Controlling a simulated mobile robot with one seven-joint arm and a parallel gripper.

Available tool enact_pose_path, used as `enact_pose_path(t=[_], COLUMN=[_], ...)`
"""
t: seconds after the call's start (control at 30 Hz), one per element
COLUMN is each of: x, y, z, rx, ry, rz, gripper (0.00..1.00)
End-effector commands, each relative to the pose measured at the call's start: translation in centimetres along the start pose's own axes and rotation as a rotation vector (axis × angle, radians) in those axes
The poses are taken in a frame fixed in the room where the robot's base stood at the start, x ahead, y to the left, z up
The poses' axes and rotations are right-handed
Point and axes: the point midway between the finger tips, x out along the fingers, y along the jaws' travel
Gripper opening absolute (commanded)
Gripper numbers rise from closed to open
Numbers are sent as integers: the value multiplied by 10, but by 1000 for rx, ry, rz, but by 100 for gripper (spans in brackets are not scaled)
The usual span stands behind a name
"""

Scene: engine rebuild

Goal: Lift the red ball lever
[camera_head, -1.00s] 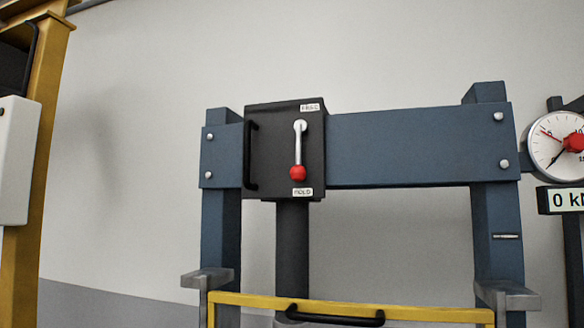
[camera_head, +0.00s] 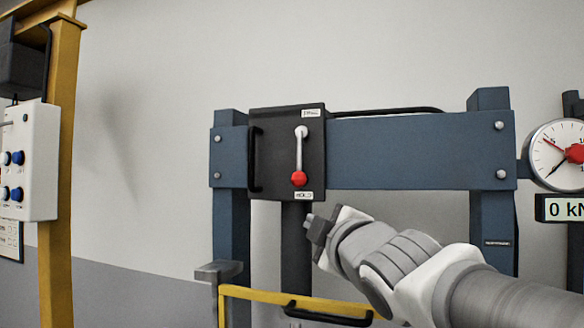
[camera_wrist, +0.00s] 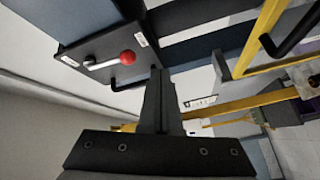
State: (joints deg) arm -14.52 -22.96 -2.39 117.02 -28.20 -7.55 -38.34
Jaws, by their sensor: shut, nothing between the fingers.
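The red ball lever (camera_head: 299,160) hangs down on a dark control box (camera_head: 275,150) on the blue press frame. Its red ball is at the lower end, just above the HOLD label, with the other label at the top. My gripper (camera_head: 308,222) is below the ball, apart from it, with its fingers together and nothing in them. In the wrist view the red ball (camera_wrist: 127,57) is beyond the tips of my shut fingers (camera_wrist: 158,75), a little to their left. The silver lever arm runs left from the ball there.
A black handle (camera_head: 254,158) stands left of the lever on the box. A yellow guard (camera_head: 255,294) with a black handle is below. A gauge (camera_head: 563,155) is at the right, and a button panel (camera_head: 28,165) on a yellow post at the left.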

Motion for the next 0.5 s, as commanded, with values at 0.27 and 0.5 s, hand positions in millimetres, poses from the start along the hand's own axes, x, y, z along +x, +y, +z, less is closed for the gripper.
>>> enact_pose_path(t=[0.27,0.5], x=[17,17], y=[38,40], z=[-58,-61], rx=[-184,-197], ry=[175,188], rz=[103,113], gripper=[0,0])
